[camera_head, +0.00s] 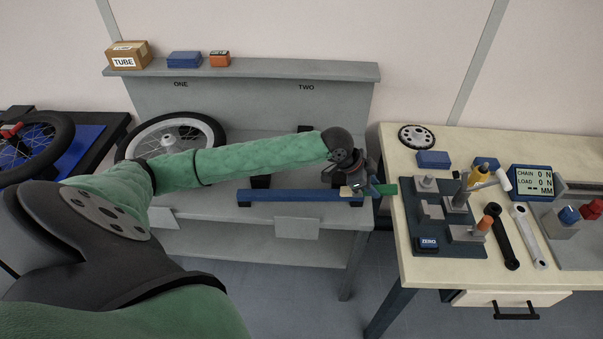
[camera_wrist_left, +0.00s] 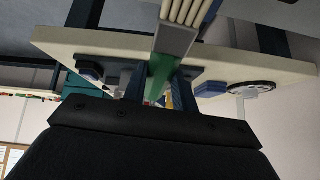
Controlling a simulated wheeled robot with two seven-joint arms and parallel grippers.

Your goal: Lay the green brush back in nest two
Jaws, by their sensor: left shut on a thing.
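The green brush (camera_head: 385,189) shows in the head view as a short green piece sticking out to the right of my left gripper (camera_head: 357,188). In the left wrist view my gripper (camera_wrist_left: 160,88) is shut on the green part (camera_wrist_left: 160,73), with a grey collar and pale strips beyond it. The brush is held near the right end of a blue bar (camera_head: 290,195); I cannot tell whether they touch. The label TWO (camera_head: 306,87) is on the grey back panel. Dark blocks (camera_head: 261,182) stand below it, partly hidden by my arm. My right gripper is out of view.
The pale workbench (camera_head: 397,222) at right holds a dark tool board (camera_head: 470,243), wrenches (camera_head: 502,238) and a display (camera_head: 533,181). A gap separates it from the grey bench (camera_head: 200,236).

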